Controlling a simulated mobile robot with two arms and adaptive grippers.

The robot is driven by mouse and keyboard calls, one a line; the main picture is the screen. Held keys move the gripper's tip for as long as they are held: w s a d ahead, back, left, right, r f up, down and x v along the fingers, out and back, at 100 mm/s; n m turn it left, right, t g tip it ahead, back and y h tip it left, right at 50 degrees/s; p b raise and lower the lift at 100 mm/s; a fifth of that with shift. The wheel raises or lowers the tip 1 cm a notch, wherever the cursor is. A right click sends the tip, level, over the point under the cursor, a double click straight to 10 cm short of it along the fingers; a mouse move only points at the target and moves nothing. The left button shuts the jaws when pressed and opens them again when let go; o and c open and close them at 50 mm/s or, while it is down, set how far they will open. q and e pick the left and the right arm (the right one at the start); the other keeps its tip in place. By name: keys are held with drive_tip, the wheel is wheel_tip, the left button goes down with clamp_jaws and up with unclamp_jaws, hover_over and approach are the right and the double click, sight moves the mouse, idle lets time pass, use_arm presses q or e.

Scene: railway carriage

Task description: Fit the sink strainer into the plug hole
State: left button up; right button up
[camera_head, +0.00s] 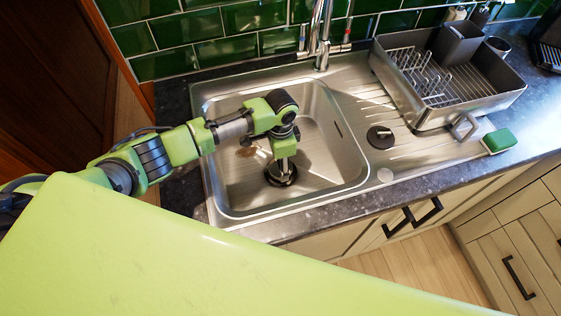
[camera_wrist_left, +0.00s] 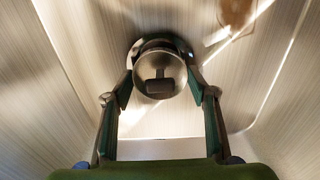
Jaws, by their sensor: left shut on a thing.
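The steel sink basin (camera_head: 330,176) is set in the dark counter. My left gripper (camera_head: 282,172) points down into it. Its fingers (camera_wrist_left: 160,88) are shut on the sink strainer (camera_wrist_left: 160,68), a round metal piece with a dark knob toward the camera. The plug hole (camera_head: 281,178) shows as a dark ring around the fingertips in the head view. In the wrist view the plug hole's rim (camera_wrist_left: 137,48) shows just behind the strainer, which covers most of it. I cannot tell whether the strainer touches the rim. My right gripper is not in view.
A brown patch (camera_head: 246,152) lies on the basin floor. The tap (camera_head: 322,45) stands behind the basin. To the right are a round black piece (camera_head: 380,137) on the drainboard, a dish rack (camera_head: 425,90) and a green sponge (camera_head: 499,140). The basin's right side is clear.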

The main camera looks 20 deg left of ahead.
use_arm(q)
drive_tip(key=shift+f+b, duration=0.75)
drive_tip(key=shift+f, duration=0.5)
drive_tip(key=o, duration=1.4)
wheel_tip(320, 180, up, 12)
